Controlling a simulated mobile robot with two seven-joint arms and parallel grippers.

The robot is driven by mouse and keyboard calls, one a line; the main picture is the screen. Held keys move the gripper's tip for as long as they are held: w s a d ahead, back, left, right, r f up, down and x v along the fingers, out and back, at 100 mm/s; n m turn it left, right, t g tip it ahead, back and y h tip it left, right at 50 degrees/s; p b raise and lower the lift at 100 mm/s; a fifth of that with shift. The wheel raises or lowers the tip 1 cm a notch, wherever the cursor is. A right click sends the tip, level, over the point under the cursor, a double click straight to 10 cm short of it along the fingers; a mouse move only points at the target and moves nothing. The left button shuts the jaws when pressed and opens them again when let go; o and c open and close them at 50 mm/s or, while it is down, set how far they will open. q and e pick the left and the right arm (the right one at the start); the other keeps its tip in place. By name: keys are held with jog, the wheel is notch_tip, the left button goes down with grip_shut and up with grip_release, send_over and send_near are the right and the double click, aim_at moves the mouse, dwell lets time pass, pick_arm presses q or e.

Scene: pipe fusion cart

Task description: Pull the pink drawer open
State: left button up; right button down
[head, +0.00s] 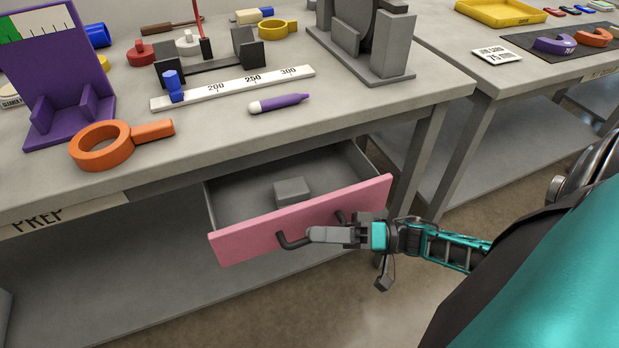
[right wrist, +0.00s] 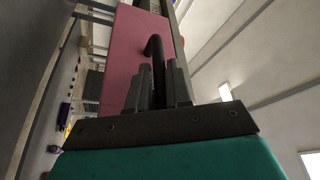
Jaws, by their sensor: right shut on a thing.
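The pink drawer (head: 245,240) stands partly open below the grey workbench, and a small grey block (head: 291,190) lies inside it. Its pink front also shows in the right wrist view (right wrist: 122,60). A dark bar handle (head: 290,241) crosses the front. My right gripper (head: 318,235) is at this handle, its fingers shut on it. In the right wrist view the handle (right wrist: 153,47) runs down between the two fingers (right wrist: 160,85), which hide part of it. My left gripper is not in view.
The workbench (head: 215,125) above holds an orange ring tool (head: 98,146), a white ruler strip (head: 235,87), a purple marker (head: 283,102) and a grey fixture (head: 365,40). A second table (head: 500,78) stands at the right. Floor is free in front of the drawer.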

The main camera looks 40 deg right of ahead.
pick_arm(q)
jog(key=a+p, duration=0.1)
jog(key=p, duration=0.1)
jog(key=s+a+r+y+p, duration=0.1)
jog(key=p, duration=0.1)
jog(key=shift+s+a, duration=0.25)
pick_arm(e)
jog(key=s+a, duration=0.2)
jog(key=s, duration=0.9)
jog(key=shift+a, duration=0.25)
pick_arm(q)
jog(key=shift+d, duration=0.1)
pick_arm(e)
jog(key=c, duration=1.4)
grip_release()
pick_arm(q)
jog(key=b, duration=0.1)
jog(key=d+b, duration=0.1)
jog(key=b, duration=0.1)
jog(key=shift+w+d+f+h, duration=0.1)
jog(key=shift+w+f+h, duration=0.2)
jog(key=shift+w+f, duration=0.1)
pick_arm(e)
jog(key=v, duration=1.3)
